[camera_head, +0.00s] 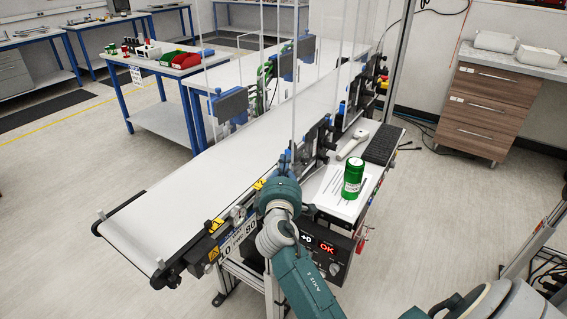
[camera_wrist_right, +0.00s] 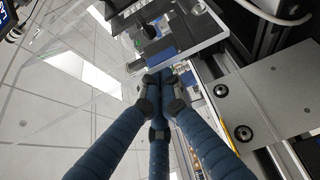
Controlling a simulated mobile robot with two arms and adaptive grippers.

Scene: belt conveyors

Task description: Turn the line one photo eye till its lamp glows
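My right gripper (camera_wrist_right: 158,78) has its three blue fingers drawn together at the tips, with nothing clearly visible between them. In the wrist view the tips are just below a small blue block (camera_wrist_right: 160,52) beside a clear plate; I cannot tell whether they touch it or whether it is the photo eye. In the head view my right wrist hides most of the fingers, at the near rail of the white belt conveyor (camera_head: 190,200). I cannot make out a photo eye lamp or whether one glows. My left gripper is not in view.
A green canister (camera_head: 353,178) and a white handheld device (camera_head: 352,143) are on the side shelf. Clear panels and dark brackets rise along the belt. The belt's near end is empty.

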